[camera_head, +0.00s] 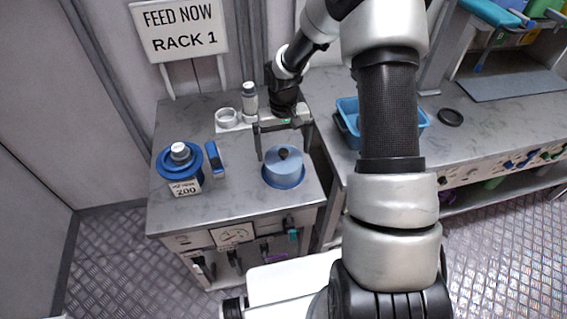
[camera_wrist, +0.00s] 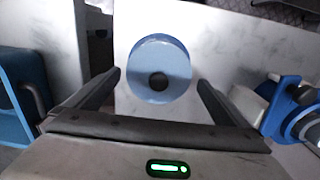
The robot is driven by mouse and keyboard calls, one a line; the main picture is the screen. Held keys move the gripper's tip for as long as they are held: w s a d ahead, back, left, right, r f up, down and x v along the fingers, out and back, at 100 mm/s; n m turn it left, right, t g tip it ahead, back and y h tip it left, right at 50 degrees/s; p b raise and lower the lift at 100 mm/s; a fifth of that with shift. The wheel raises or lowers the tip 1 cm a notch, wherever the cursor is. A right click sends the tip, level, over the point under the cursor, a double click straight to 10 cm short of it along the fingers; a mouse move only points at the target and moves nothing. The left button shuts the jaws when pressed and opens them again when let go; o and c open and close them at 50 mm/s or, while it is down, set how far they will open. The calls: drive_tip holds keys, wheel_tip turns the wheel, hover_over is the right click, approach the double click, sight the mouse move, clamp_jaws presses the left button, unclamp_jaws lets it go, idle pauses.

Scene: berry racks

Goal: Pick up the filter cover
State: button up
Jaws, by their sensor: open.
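The filter cover, a round light-blue lid (camera_head: 284,167) with a black knob on top, sits on the right front part of the grey worktop. In the wrist view the blue lid (camera_wrist: 150,52) is seen from above, with its dark knob near its lower middle. My gripper (camera_head: 284,141) is open and empty above the lid. In the wrist view my gripper's fingertips (camera_wrist: 159,80) lie on either side of the lid's image, apart from it. I cannot tell the exact height gap. Nothing hides the lid's top in the wrist view.
A blue-flanged device (camera_head: 169,165) with a label stands left on the worktop, beside a small blue-black object (camera_head: 215,159). A white ring (camera_head: 227,118) and a small bottle (camera_head: 250,99) are behind. A blue bin (camera_head: 347,108) stands on the right bench. The front-middle worktop is clear.

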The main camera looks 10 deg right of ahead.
sight(283, 158)
drive_tip(key=f, duration=0.7)
drive_tip(key=shift+w+f, duration=0.15)
drive_tip(key=shift+w, duration=0.1)
drive_tip(key=shift+c, duration=0.4)
drive_tip(key=c, duration=0.8)
